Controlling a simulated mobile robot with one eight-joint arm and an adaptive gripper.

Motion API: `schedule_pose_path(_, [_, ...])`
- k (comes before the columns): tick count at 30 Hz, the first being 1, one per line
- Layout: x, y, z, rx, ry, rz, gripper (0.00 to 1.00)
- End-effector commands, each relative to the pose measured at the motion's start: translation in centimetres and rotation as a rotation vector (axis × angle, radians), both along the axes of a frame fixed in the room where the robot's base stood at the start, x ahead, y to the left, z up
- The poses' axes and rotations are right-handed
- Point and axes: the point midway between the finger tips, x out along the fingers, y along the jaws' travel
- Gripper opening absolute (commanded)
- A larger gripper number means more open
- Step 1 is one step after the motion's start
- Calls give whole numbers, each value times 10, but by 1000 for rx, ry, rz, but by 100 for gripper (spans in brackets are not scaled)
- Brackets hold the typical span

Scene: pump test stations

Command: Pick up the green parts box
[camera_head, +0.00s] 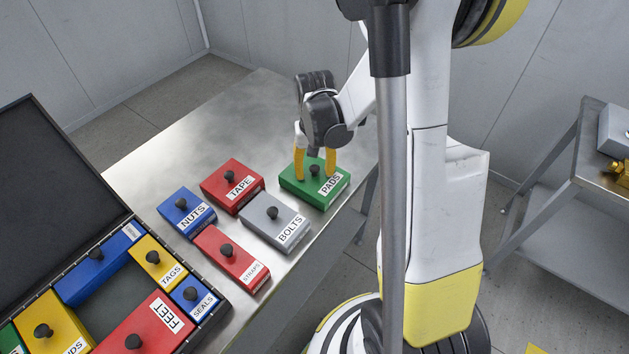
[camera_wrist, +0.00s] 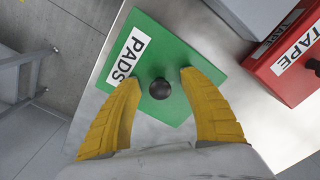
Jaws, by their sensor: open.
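The green parts box (camera_head: 300,188), labelled PADS, lies flat on the metal table near its far right edge, with a black knob on top. In the wrist view the green box (camera_wrist: 185,60) fills the middle, and its black knob (camera_wrist: 160,88) sits between my fingertips. My gripper (camera_head: 316,175) is open above the box, its yellow fingers pointing down on either side of the knob. In the wrist view my gripper (camera_wrist: 160,80) shows a gap between each finger and the knob. Whether the fingertips touch the box lid, I cannot tell.
On the metal table (camera_head: 150,165) stand a red TAPE box (camera_head: 222,190), grey BOLTS box (camera_head: 262,212), blue NUTS box (camera_head: 172,208) and red STRAPS box (camera_head: 215,250). An open black case (camera_head: 45,180) with several boxes is at left. Another metal table (camera_head: 590,185) stands right.

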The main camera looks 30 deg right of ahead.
Motion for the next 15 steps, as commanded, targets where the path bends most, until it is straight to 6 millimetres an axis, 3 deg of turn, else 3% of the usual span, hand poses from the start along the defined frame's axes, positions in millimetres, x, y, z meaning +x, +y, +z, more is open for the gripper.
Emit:
schedule_pose_path(2, [0,0,1,0,0,0,46])
schedule_pose_path(6, [0,0,1,0,0,0,3])
schedule_pose_path(15, [0,0,1,0,0,0,0])
